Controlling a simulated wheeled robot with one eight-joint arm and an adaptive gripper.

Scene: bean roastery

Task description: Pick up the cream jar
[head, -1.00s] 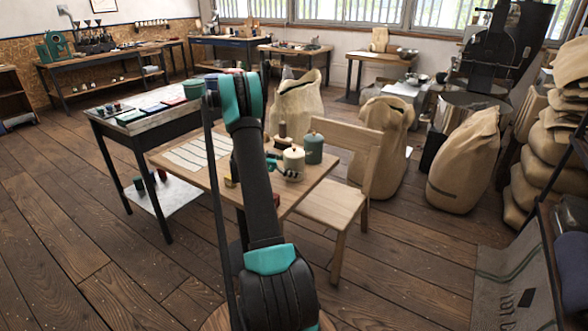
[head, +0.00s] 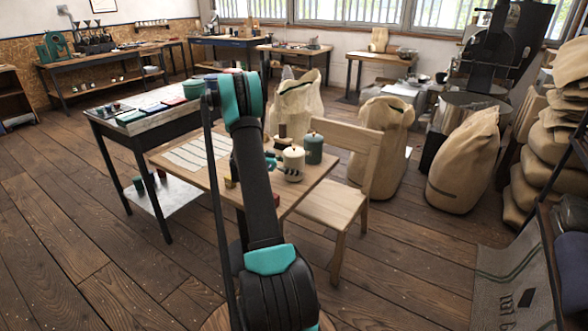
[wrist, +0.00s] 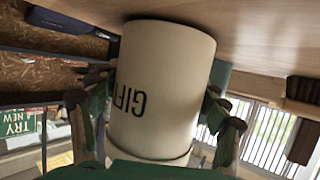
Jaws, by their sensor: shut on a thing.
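The cream jar (head: 293,158) stands upright at the right part of the wooden table, beside a green jar (head: 314,148). In the wrist view the cream jar (wrist: 165,65) fills the middle, upside down in the picture, with dark lettering reading "GIFT". My gripper (wrist: 160,122) has a finger on each side of the jar and is shut on it. In the head view my gripper (head: 288,172) is small and partly hidden by my arm. I cannot tell whether the jar's base touches the table.
The wooden table (head: 310,183) also holds pale paper strips (head: 190,153) and small items near my arm. A wooden chair (head: 335,195) stands close at its right. Filled sacks (head: 463,165) stand behind and to the right. Open floor (head: 410,260) lies in front.

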